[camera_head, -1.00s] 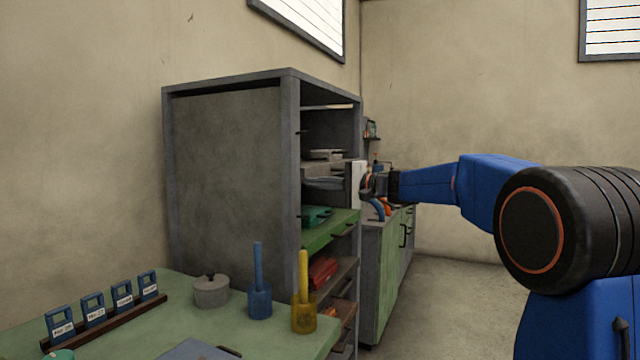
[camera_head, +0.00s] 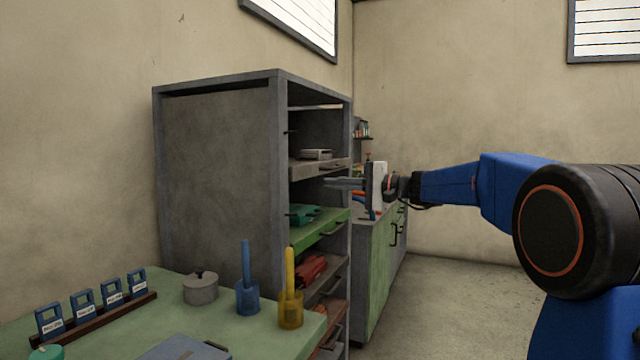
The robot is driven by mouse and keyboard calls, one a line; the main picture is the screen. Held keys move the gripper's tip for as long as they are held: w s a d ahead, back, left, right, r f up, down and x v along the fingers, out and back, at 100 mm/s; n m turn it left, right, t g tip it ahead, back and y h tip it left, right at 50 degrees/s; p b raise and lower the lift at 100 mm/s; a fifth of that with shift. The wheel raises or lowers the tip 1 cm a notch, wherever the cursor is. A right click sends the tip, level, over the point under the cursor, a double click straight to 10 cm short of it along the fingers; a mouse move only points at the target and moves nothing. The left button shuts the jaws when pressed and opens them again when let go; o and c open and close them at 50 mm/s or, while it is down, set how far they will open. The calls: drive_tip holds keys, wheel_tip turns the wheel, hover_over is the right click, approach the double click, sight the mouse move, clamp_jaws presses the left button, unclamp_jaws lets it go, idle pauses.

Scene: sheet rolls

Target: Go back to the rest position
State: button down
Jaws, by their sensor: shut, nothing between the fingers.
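My gripper (camera_head: 345,183) is at the end of my blue arm, right of centre. Its thin grey fingers point left, in front of the open side of the grey shelf cabinet (camera_head: 222,180). The fingers look closed together and hold nothing. A white plate-like part stands just behind them on the wrist. The fingers are below the upper grey drawer (camera_head: 318,168) and above the green drawer (camera_head: 325,228). Whether they are clear of the cabinet's front edge is hard to tell.
A green table (camera_head: 120,330) in front holds a lidded grey pot (camera_head: 200,288), a blue holder (camera_head: 247,295), a yellow holder (camera_head: 290,308) and a rack (camera_head: 105,318) of blue tags. A green workbench (camera_head: 375,265) stands behind the cabinet. Open floor (camera_head: 455,300) lies right of it.

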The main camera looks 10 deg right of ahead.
drive_tip(key=s+f+n+g+h, duration=0.1)
drive_tip(key=s+f+g+h, duration=0.1)
drive_tip(key=s+f, duration=0.55)
drive_tip(key=s+a+f+n+g+h, duration=0.15)
drive_tip(key=s+f, duration=0.25)
drive_tip(key=s, duration=0.6)
drive_tip(key=s+f+n+g+h, duration=0.1)
drive_tip(key=s+f+h, duration=0.2)
drive_tip(key=s+f, duration=0.45)
drive_tip(key=s+d+f+n+h, duration=0.1)
drive_tip(key=s+d+f+h, duration=0.3)
drive_tip(key=s+f, duration=0.4)
drive_tip(key=s+d+f+n+h, duration=0.2)
drive_tip(key=s+d+f+h, duration=0.2)
drive_tip(key=s, duration=1.2)
drive_tip(key=d+f, duration=0.3)
drive_tip(key=f, duration=0.2)
drive_tip(key=shift+d+f+g, duration=0.15)
drive_tip(key=shift+d+g, duration=0.15)
drive_tip(key=shift+g, duration=0.05)
drive_tip(key=shift+a+h, duration=0.1)
drive_tip(key=shift+h, duration=0.15)
